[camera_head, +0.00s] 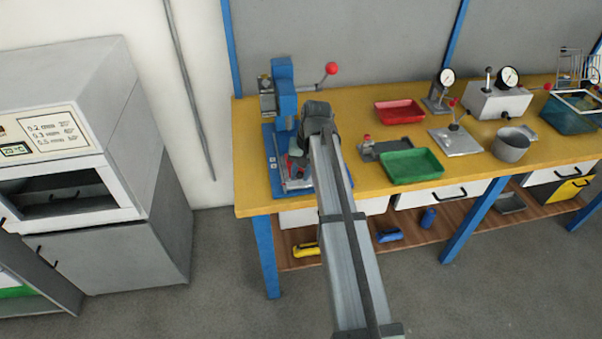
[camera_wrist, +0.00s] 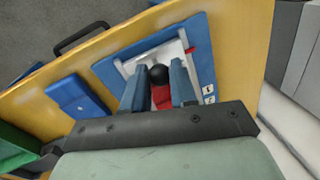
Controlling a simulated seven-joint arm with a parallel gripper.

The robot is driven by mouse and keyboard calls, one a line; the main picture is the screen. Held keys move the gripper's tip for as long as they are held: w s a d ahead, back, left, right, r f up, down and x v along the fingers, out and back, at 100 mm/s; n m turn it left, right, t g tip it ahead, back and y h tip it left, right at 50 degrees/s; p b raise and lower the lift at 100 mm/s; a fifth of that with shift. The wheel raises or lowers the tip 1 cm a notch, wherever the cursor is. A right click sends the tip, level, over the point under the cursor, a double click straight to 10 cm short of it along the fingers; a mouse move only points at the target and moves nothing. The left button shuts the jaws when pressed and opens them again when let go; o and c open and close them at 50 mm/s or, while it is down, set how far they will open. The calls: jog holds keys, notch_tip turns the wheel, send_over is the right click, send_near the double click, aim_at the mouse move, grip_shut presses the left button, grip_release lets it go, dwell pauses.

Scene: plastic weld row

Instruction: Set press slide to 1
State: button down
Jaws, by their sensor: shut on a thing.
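The blue press (camera_head: 284,95) stands at the left end of the yellow bench, with a red-ball lever (camera_head: 331,68) at its top right. In the wrist view its blue base plate (camera_wrist: 203,62) carries a pale slide bed (camera_wrist: 143,55). A black knob (camera_wrist: 158,74) on a red slide part (camera_wrist: 162,97) sits between the two blue fingers of my gripper (camera_wrist: 158,86). My gripper is shut on the knob. Small pale marks (camera_wrist: 209,94) show on the plate's right, too small to read. In the head view my arm hides the fingers and most of the slide.
The yellow bench (camera_head: 246,185) holds a red tray (camera_head: 399,111), a green tray (camera_head: 411,166), gauges and a grey pot (camera_head: 511,146) to the right. A grey cabinet (camera_head: 120,215) stands left, across a floor gap.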

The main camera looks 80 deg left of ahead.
jog(key=a, duration=0.9)
jog(key=shift+a, duration=0.4)
jog(key=shift+d, duration=0.1)
jog(key=c, duration=0.9)
grip_release()
jog(key=shift+r, duration=0.1)
notch_tip(320, 180, up, 13)
jog(key=w, duration=0.2)
jog(key=shift+w+d+r, duration=0.2)
jog(key=shift+w+d, duration=0.1)
